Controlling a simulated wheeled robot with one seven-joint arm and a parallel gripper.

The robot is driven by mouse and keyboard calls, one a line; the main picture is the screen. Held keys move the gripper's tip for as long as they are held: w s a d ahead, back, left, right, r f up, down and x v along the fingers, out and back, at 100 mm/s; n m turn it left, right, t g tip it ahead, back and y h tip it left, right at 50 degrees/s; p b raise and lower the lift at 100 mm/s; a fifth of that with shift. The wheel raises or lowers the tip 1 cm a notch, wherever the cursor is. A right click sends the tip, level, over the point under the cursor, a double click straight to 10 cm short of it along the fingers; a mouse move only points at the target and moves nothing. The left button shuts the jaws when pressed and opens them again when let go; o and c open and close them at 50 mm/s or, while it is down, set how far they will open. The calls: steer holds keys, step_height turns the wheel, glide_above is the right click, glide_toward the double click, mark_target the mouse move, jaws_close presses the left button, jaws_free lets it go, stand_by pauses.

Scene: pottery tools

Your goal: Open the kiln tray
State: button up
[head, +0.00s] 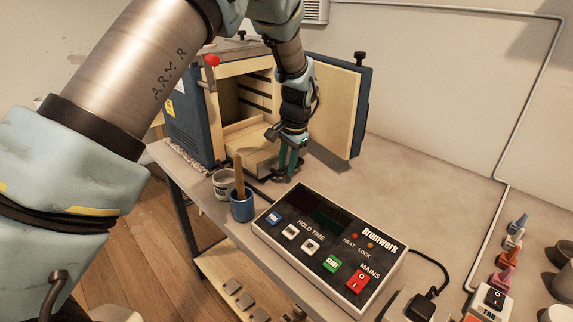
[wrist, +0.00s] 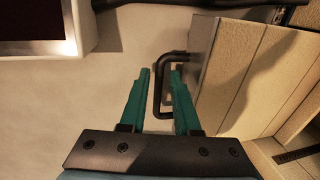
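The kiln (head: 190,115) stands at the back left of the bench with its door (head: 338,105) swung wide open. The pale kiln tray (head: 250,158) is low in its mouth; how far out it sits is hard to tell. In the wrist view the tray's grey front plate (wrist: 206,62) carries a black looped handle (wrist: 159,92). My gripper (head: 289,160) is at the tray front, pointing down. In the wrist view its teal fingers (wrist: 159,70) are apart, one on each side of the handle's bar, with visible gaps. The right finger covers part of the loop.
A control box (head: 330,240) with buttons lies on the bench in front. A blue cup (head: 242,207) with a wooden tool and a white pot (head: 222,184) stand left of it. Small coloured tools (head: 508,256) are at the right. The bench behind the box is clear.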

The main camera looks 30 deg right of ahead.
steer(key=shift+o, duration=0.9)
step_height(320, 180, up, 11)
steer(key=s+b, duration=0.2)
steer(key=b, duration=0.1)
steer(key=shift+d+f, duration=0.15)
steer(key=shift+f, duration=0.05)
